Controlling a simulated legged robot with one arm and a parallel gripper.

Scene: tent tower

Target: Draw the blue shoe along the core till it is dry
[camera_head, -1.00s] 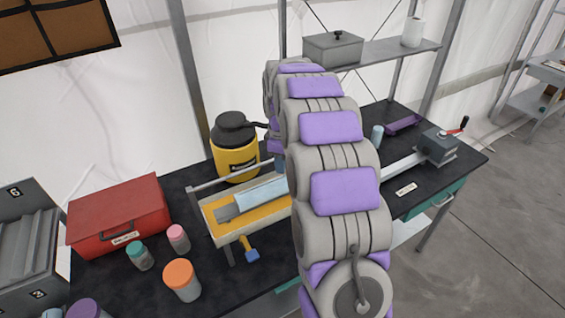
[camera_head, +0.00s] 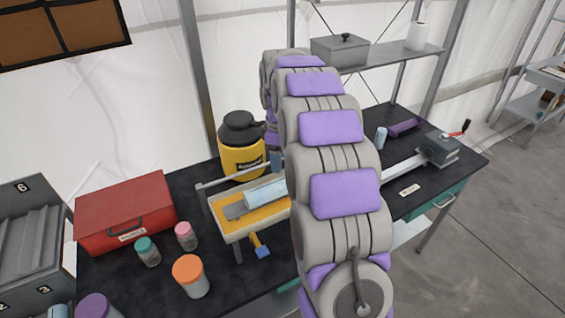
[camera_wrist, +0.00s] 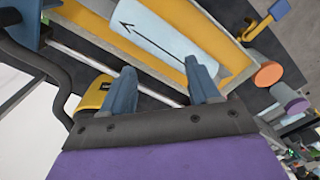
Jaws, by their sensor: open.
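The core (camera_head: 265,192) is a pale blue cylinder lying in a yellow-lined tray (camera_head: 235,237); my arm hides its right part. In the wrist view the core (camera_wrist: 158,38) bears a black arrow. A blue piece, which looks like the shoe (camera_wrist: 22,28), is at the upper left of the wrist view by a black hose, partly cut off. A bluish piece also shows beside my arm in the head view (camera_head: 276,160). My gripper (camera_wrist: 159,68) is open, its fingers apart with nothing between them, near the tray's edge. I cannot tell whether the core is wet.
A yellow vacuum canister (camera_head: 241,158) with a black top stands behind the tray. A yellow-handled tool with a blue end (camera_head: 261,246) is at the tray's front. A red toolbox (camera_head: 125,210) and several lidded jars (camera_head: 191,277) stand left. A cranked vise (camera_head: 437,150) stands right.

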